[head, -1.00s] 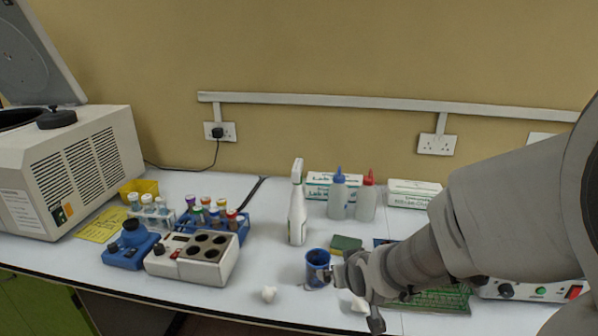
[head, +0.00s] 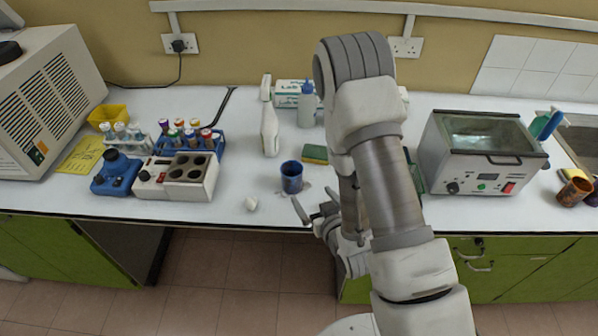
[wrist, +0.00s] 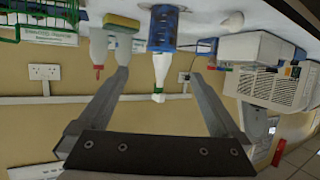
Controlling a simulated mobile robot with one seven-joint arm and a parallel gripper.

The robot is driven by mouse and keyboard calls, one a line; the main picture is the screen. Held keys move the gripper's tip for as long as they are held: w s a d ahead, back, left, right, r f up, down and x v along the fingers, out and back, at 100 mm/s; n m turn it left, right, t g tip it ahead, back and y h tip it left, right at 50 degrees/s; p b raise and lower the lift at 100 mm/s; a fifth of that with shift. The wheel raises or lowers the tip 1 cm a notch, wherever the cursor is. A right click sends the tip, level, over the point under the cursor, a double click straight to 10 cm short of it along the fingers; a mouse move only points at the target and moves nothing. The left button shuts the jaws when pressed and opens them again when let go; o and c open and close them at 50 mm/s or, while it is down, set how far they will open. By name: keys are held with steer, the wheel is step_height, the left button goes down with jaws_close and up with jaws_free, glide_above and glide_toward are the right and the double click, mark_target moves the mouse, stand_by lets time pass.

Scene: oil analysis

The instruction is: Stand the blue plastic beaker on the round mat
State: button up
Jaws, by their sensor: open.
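The blue beaker (head: 291,177) stands upright on the white bench near its front edge. In the wrist view, which is upside down, the beaker (wrist: 161,30) shows at the top centre, ahead of and between the fingers. My gripper (head: 312,211) is open and empty at the bench's front edge, to the right of and nearer than the beaker, apart from it. Its two spread fingers (wrist: 158,82) show in the wrist view. I cannot make out the round mat; my arm hides part of the bench.
A white spray bottle (head: 270,130) and a sponge (head: 315,154) stand behind the beaker. A white crumpled lump (head: 251,203) lies at its front left. A heating block (head: 190,178) stands to the left, a water bath (head: 478,155) to the right.

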steer(key=b, duration=0.9)
glide_toward(288, 166)
steer(key=shift+w+d+f, duration=0.1)
steer(key=shift+w+f, duration=0.05)
steer(key=shift+w, duration=0.25)
steer(key=shift+p+x, duration=0.75)
steer(key=shift+x, duration=2.25)
steer(key=shift+s+f, duration=0.1)
steer(key=shift+f, duration=0.05)
steer(key=c, duration=1.3)
